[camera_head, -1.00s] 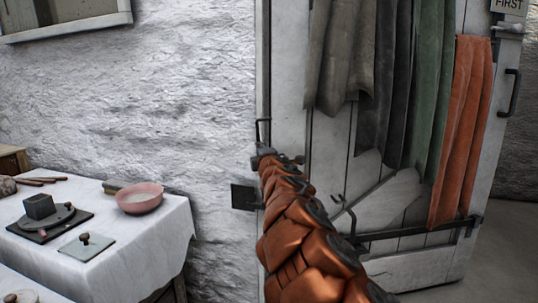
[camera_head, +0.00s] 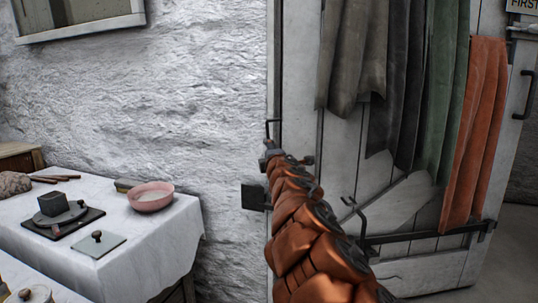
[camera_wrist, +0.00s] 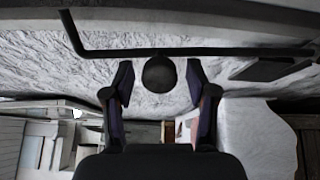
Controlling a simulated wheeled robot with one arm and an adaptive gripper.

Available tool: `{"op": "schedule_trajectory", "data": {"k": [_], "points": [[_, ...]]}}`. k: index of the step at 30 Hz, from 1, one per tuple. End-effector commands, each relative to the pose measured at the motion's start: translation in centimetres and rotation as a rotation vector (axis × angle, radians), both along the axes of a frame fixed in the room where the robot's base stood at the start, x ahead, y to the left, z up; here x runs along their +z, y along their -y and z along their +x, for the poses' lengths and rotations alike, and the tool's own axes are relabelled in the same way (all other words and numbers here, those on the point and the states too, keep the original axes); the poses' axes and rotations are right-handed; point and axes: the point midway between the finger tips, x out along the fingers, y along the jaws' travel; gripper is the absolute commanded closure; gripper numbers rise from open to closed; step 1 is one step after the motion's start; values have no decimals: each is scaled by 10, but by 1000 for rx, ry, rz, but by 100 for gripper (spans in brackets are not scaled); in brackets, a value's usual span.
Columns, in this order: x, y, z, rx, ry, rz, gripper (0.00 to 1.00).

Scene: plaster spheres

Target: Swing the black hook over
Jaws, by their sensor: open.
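The black hook (camera_wrist: 200,52) is a thin dark rod crossing the top of the wrist view, with its left end bent upward. A round black knob (camera_wrist: 159,72) shows just below the rod, between my fingers. My gripper (camera_wrist: 160,80) is open, one finger on each side of the knob; I cannot tell whether either touches it. In the head view the hook's upright end (camera_head: 268,128) shows at the door's left edge, just above my gripper (camera_head: 272,150). My orange arm hides the rest of the hook.
A white door (camera_head: 342,150) carries hanging grey, green and orange cloths (camera_head: 475,130). A black plate (camera_head: 254,196) sits on the rough white wall, left of my arm. A cloth-covered table (camera_head: 150,245) at left holds a pink bowl (camera_head: 151,197) and small tools.

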Motion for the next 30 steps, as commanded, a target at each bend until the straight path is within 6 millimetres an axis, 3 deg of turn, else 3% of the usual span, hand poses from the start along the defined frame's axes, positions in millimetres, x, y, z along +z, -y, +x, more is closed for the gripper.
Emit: {"op": "schedule_trajectory", "data": {"k": [11,30], "points": [[1,1,-11,0,0,-1,43],[1,10,-73,0,1,-1,43]]}}
